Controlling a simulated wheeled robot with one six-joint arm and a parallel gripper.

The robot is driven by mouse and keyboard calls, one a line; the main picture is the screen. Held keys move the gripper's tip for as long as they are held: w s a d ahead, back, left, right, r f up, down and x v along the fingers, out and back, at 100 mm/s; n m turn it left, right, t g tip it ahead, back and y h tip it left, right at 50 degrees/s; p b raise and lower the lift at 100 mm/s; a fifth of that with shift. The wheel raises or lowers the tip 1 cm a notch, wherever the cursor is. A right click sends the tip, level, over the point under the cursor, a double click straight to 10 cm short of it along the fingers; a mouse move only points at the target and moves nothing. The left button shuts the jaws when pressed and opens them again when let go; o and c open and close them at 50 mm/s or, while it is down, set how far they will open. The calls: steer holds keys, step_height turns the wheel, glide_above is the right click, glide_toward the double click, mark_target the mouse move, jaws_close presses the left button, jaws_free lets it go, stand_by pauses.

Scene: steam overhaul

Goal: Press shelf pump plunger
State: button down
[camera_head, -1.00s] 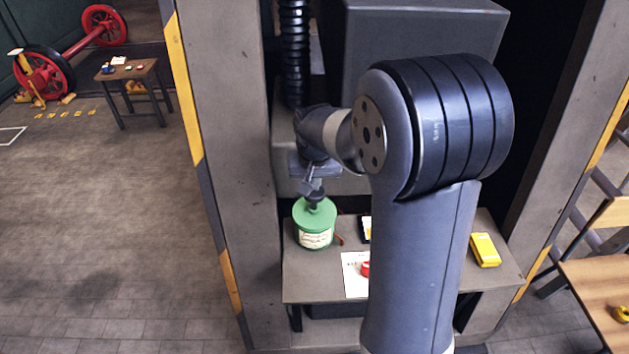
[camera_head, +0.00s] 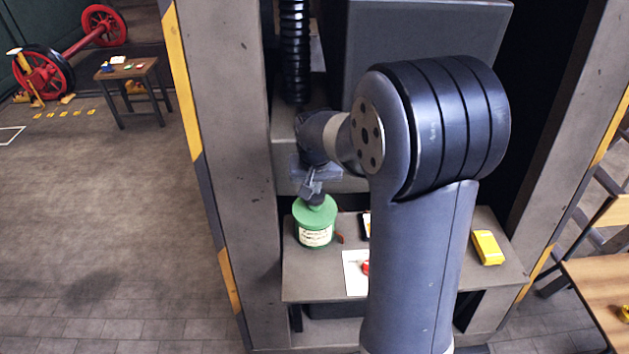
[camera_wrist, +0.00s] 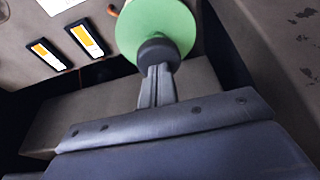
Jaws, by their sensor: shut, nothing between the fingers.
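The shelf pump is a green canister (camera_head: 316,222) with a cream label, standing upright at the left of the grey shelf (camera_head: 330,283). Its dark plunger knob (camera_head: 316,200) sits on top; in the wrist view the dark round knob (camera_wrist: 157,50) shows against the green top (camera_wrist: 172,24). My gripper (camera_head: 312,191) points down onto the knob from above. In the wrist view its fingers (camera_wrist: 157,72) are shut together, empty, with their tips at the knob. The tips appear to touch it. My arm hides part of the shelf in the head view.
A white sheet with a red item (camera_head: 365,267) lies right of the canister. A yellow box (camera_head: 487,247) lies at the shelf's right. Grey uprights (camera_head: 215,150) flank the bay, and a black corrugated hose (camera_head: 294,50) hangs above. Floor at left is open.

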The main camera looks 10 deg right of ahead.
steer(key=w+v, duration=0.1)
steer(key=v, duration=1.2)
steer(key=shift+r, duration=0.15)
steer(key=shift+d, duration=0.1)
steer(key=shift+r, duration=0.1)
stand_by(0.7)
steer(key=b+v, duration=0.3)
steer(key=shift+a+r, duration=0.1)
steer(key=shift+a, duration=0.25)
steer(key=x, duration=1.3)
steer(key=shift+s+d+f+p, duration=0.1)
steer(key=shift+s+f+p, duration=0.25)
steer(key=shift+f, duration=0.25)
